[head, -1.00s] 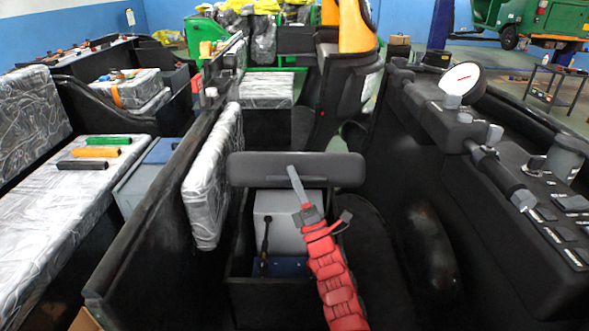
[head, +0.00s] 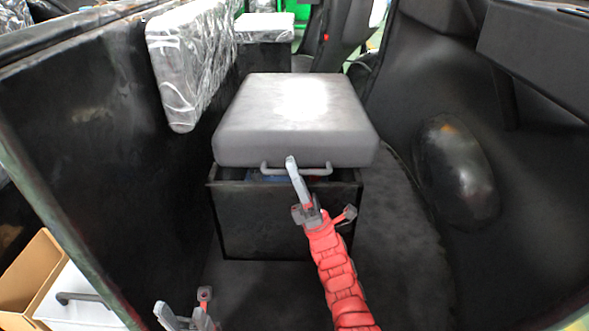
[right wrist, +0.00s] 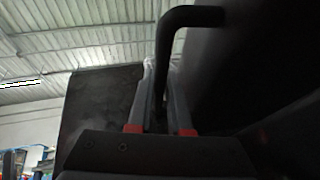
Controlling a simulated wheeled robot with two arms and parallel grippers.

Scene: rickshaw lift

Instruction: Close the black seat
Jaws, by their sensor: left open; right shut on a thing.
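The black seat (head: 298,115), looking dark grey under bright light, lies almost level over its black box (head: 285,215). A narrow gap shows under its front edge, with something blue inside. A grey bar handle (head: 320,171) runs along that edge. My right gripper (head: 291,162) is at the handle, its red arm coming from below. In the right wrist view the fingers (right wrist: 160,75) are shut around the dark handle (right wrist: 190,16), and the seat's underside fills the right side. My left gripper (head: 185,318) is open and empty at the bottom left, partly cut off.
A black wall (head: 95,130) stands left of the seat, with a plastic-wrapped cushion (head: 190,65) beyond it. A black side panel with a rounded bulge (head: 457,172) is on the right. A cardboard box (head: 32,275) sits at the lower left. The dark floor around the box is clear.

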